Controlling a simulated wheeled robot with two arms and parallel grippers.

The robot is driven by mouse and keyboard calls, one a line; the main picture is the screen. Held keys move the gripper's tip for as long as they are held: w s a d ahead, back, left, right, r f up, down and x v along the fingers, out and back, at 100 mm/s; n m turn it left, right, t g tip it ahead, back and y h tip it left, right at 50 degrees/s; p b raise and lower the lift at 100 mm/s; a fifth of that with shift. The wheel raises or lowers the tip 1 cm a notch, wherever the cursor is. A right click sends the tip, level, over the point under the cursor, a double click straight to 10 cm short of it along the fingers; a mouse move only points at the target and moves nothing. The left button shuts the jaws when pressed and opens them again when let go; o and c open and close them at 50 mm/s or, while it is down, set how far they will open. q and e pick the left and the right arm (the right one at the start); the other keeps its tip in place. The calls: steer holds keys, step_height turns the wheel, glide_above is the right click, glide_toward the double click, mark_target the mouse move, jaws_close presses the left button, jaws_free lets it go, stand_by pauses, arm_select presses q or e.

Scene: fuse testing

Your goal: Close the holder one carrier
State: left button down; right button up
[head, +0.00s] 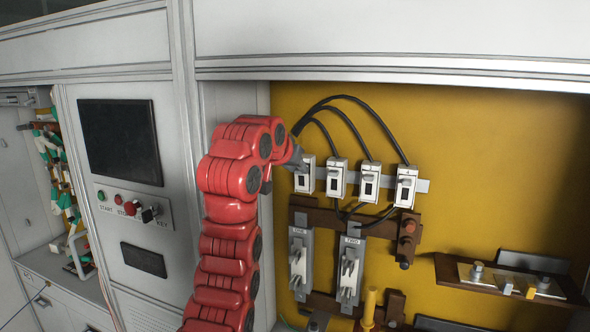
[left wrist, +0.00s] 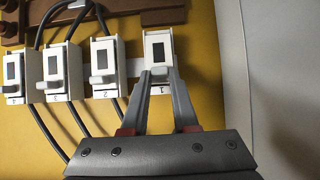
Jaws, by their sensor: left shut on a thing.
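The holder marked 1 (left wrist: 158,47) is a white unit with a dark window, at the right of the row in the left wrist view. In the head view this holder (head: 305,178) is the leftmost of the row. My left gripper (left wrist: 160,74) has its two fingers closed in on the grey tab of its carrier, at the numbered end. The fingers hide much of the tab, so I cannot tell how far the carrier is open. In the head view my left gripper (head: 299,164) reaches in from the left at the top of this holder. My right gripper is not in view.
Similar holders (head: 337,178) stand to the right on a grey rail, with black cables arching above. Below are larger grey units marked ONE (head: 300,262) and TWO (head: 349,270). A brown shelf (head: 505,281) is at the right. A panel with buttons (head: 135,208) is at the left.

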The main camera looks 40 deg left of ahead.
arm_select(q)
steer(key=shift+w+a+r+g+h, duration=0.1)
steer(key=shift+w+r+g+h, duration=0.15)
steer(key=shift+w+g, duration=0.35)
steer(key=shift+s+f, duration=0.1)
steer(key=c, duration=0.7)
jaws_free()
steer(key=shift+a, duration=0.1)
